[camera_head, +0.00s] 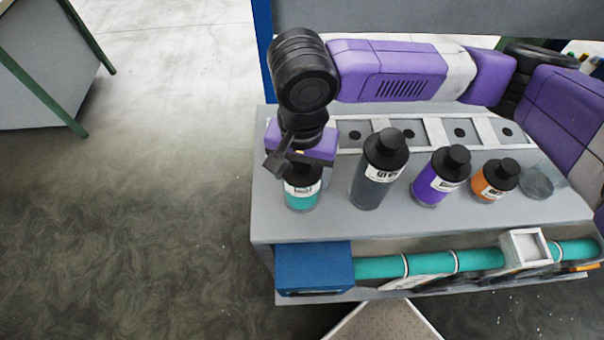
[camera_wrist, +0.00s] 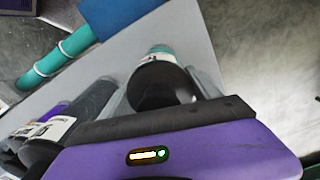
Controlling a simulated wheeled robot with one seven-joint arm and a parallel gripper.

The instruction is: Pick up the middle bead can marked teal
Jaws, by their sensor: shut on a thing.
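The teal bead can (camera_head: 301,198) stands at the left end of the grey shelf, with a white label and a teal body. My gripper (camera_head: 299,165) is at its top and shut on it; the fingers hide its upper part in the head view. In the wrist view the teal can (camera_wrist: 157,62) shows a dark round top between the two fingers (camera_wrist: 165,90). I cannot tell whether its base touches the shelf.
To its right stand a grey can (camera_head: 377,175), a purple can (camera_head: 440,178), an orange can (camera_head: 494,182) and a clear jar (camera_head: 538,181). Behind them is a rack with several square slots (camera_head: 436,133). The shelf's front strip (camera_head: 400,228) is clear.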

